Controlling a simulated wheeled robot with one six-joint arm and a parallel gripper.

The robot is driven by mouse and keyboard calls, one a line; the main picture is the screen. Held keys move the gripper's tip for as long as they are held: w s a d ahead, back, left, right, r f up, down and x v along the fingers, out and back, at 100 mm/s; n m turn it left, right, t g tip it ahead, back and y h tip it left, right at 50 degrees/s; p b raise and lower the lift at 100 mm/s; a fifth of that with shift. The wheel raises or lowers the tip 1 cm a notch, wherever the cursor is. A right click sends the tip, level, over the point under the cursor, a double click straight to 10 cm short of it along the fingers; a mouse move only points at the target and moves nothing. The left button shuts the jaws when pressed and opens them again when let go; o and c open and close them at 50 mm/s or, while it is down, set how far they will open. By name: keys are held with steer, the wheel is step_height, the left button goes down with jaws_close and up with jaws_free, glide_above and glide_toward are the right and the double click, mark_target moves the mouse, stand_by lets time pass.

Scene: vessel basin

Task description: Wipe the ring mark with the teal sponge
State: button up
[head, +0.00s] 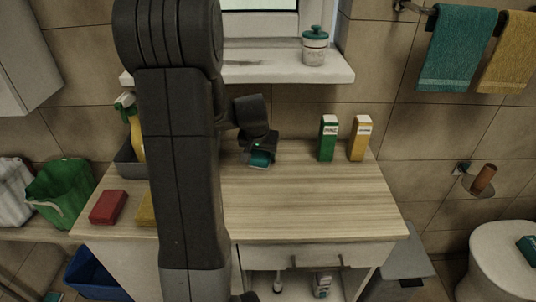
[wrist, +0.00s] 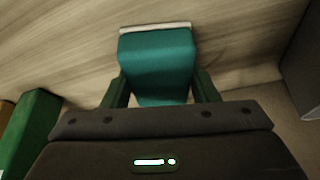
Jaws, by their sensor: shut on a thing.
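My gripper (head: 259,152) is at the back of the wooden counter top (head: 310,205), left of the two cartons. It is shut on the teal sponge (head: 260,159). In the wrist view the teal sponge (wrist: 157,62) sits between the two fingers of my gripper (wrist: 160,88), with a pale strip along its far edge. The sponge is at or just above the wood; I cannot tell if it touches. No ring mark shows on the visible wood; my arm hides part of the counter's left side.
A green carton (head: 327,139) and a yellow carton (head: 360,138) stand at the back right. A red block (head: 108,207) and a partly hidden yellow block (head: 146,210) lie at the front left. A shelf (head: 270,68) with a jar (head: 315,46) overhangs behind. The counter's front right is clear.

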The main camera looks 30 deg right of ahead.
steer(key=shift+w+a+f+b, duration=0.1)
steer(key=shift+w+a+b, duration=0.35)
steer(key=shift+a, duration=0.4)
steer(key=shift+w+a+f+b, duration=0.1)
steer(key=shift+w+a+b, duration=0.3)
steer(key=shift+a, duration=0.45)
steer(key=shift+w+a+r+b, duration=0.1)
steer(key=shift+w+a+b, duration=0.15)
steer(key=shift+a, duration=0.3)
steer(key=shift+w+a+r+b, duration=0.15)
steer(key=shift+w+a, duration=0.1)
steer(key=shift+a, duration=0.3)
steer(key=shift+r+p, duration=2.05)
steer(key=shift+r, duration=0.9)
step_height(320, 180, up, 3)
steer(key=shift+p, duration=0.95)
